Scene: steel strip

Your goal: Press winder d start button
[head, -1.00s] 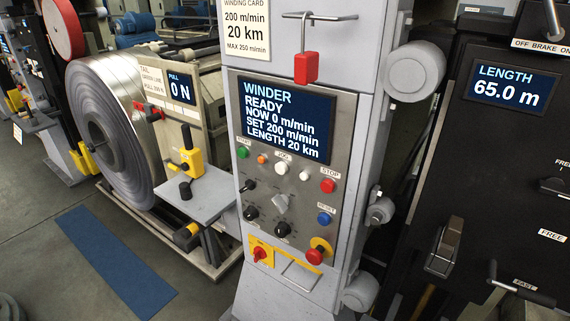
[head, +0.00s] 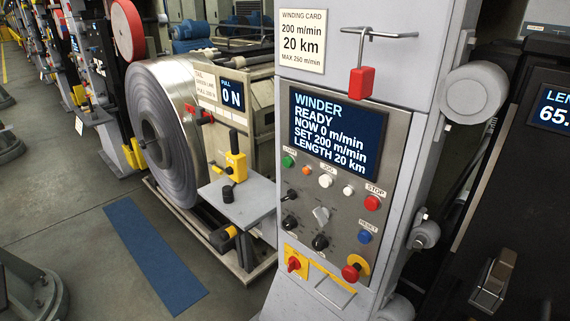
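The winder control panel (head: 338,262) stands in the middle of the head view on a grey column. Its green start button (head: 288,160) sits at the upper left of the button rows, just under the screen. The screen (head: 336,133) reads WINDER READY, NOW 0 m/min, SET 200 m/min, LENGTH 20 km. A red stop button (head: 372,202) is at the right of the panel. No letter marking this winder as d is visible. Neither of my grippers is in view.
A large steel coil (head: 180,130) stands left of the panel, with a small grey shelf (head: 252,207) between. A blue mat (head: 150,255) lies on open floor. A red tag (head: 362,82) hangs from a hook above the screen. A black machine (head: 535,200) is at the right.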

